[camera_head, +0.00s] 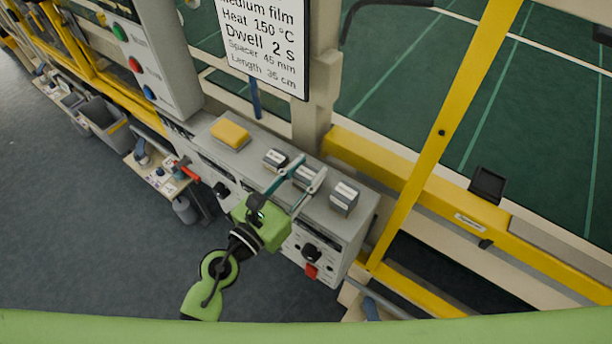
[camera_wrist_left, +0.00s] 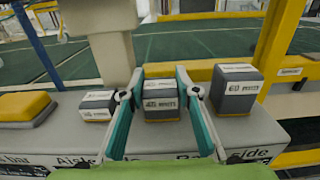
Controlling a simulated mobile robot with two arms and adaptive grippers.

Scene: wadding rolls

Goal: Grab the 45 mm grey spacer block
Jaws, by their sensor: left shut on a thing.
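The 45 mm grey spacer block (camera_head: 304,174) is the middle one of three on top of the grey machine bench (camera_head: 240,160). In the left wrist view the block (camera_wrist_left: 161,101) shows a white label reading 45, with a lighter top. My left gripper (camera_head: 313,165) has one teal finger on each side of this block and is shut on it. In the left wrist view the gripper's fingers (camera_wrist_left: 160,72) flank it. My right gripper is not in view.
A smaller block (camera_head: 275,158) sits left of the gripper and a taller block (camera_head: 344,196) labelled 60 sits right. A yellow pad (camera_head: 230,132) lies further left. A sign (camera_head: 265,45) reads spacer 45 mm. A yellow rail (camera_head: 400,185) runs behind the bench.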

